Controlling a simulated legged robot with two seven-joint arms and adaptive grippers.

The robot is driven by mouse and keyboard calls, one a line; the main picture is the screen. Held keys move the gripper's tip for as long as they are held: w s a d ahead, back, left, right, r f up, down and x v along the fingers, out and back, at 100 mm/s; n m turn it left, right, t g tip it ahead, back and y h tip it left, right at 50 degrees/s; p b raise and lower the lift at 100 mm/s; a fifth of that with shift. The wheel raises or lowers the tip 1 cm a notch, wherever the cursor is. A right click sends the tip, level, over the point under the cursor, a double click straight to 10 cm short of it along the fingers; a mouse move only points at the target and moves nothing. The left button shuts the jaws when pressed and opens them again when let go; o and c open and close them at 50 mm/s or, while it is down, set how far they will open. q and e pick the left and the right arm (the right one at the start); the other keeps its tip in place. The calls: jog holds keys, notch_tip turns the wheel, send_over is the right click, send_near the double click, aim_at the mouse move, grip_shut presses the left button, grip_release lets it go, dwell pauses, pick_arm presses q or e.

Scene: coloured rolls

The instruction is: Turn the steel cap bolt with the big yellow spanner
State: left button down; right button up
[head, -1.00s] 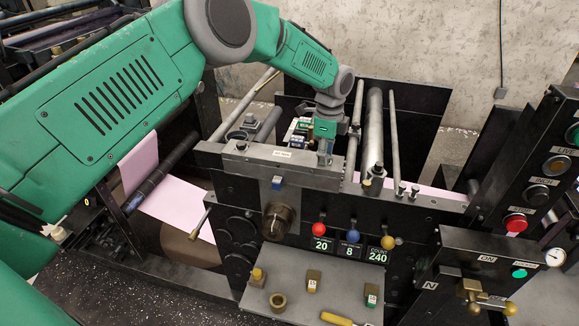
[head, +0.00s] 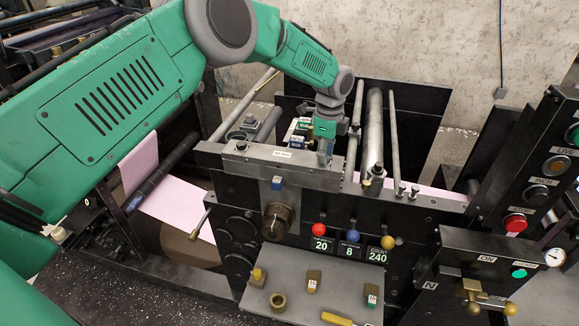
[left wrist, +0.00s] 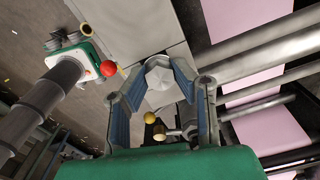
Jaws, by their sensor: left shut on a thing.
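My left gripper (head: 325,158) reaches down onto the steel bar along the top of the black machine panel. In the left wrist view its two fingers (left wrist: 160,80) close around a pale grey hexagonal head (left wrist: 159,72), which looks like the steel cap bolt. In the head view the gripper hides this head. A yellow handle (head: 337,319), perhaps the big yellow spanner, lies on the grey shelf at the bottom edge, partly out of frame and apart from my gripper. My right gripper does not show.
The grey shelf (head: 315,283) also holds small brass parts (head: 278,301). Above it are red (head: 319,229), blue (head: 353,236) and yellow (head: 388,242) ball knobs. Steel rollers (head: 374,130) run behind the bar. A control column (head: 535,165) with buttons stands at the right.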

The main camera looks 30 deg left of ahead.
pick_arm(q)
jog(key=shift+w+r, duration=0.2)
jog(key=shift+w, duration=0.05)
jog(key=c, duration=1.2)
grip_release()
jog(key=shift+d+f, duration=0.1)
jog(key=shift+f, duration=0.1)
jog(key=shift+s, duration=0.15)
